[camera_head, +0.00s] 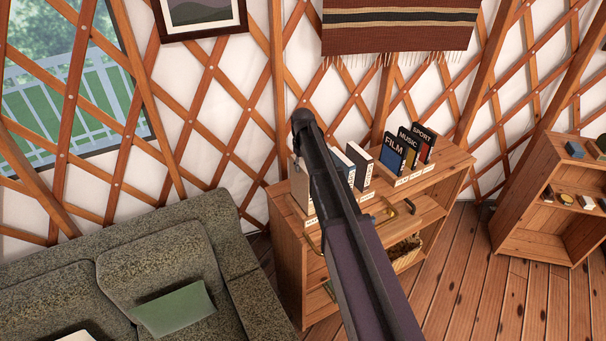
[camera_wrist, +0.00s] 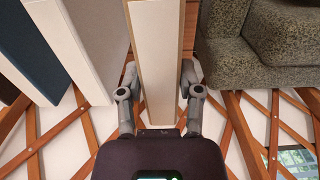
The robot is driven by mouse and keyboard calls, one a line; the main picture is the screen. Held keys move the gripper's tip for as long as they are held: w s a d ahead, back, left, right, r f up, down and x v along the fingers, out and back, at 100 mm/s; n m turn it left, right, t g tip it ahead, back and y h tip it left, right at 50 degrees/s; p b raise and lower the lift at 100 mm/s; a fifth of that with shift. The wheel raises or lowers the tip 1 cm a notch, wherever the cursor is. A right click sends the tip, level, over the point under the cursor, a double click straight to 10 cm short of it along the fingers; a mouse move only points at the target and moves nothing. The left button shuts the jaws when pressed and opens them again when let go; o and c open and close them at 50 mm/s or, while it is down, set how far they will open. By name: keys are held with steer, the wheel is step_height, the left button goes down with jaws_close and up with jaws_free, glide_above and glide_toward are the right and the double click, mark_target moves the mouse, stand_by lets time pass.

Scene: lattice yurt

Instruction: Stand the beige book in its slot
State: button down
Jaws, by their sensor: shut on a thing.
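The beige book (camera_wrist: 160,60) is between the two fingers of my gripper (camera_wrist: 159,82) in the wrist view, with its pale page edge facing the camera. My gripper is shut on it. In the head view, part of the beige book (camera_head: 300,190) shows at the left end of the bookcase top, beside my arm. It looks upright there, above a small label (camera_head: 311,222). My arm hides the gripper and much of the book in that view. I cannot tell whether its lower edge touches the wood.
White and dark books (camera_head: 362,166) stand right of the beige book; they show at left in the wrist view (camera_wrist: 45,50). FILM, MUSIC and SPORT books (camera_head: 395,152) stand farther right on the bookcase (camera_head: 447,166). A green sofa (camera_head: 150,250) is at left, a low shelf (camera_head: 535,245) at right.

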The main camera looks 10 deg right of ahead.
steer(key=shift+f+b, duration=1.15)
steer(key=shift+f, duration=0.45)
steer(key=shift+c, duration=1.3)
jaws_free()
steer(key=shift+r, duration=0.2)
step_height(320, 180, up, 12)
steer(key=p, duration=1.2)
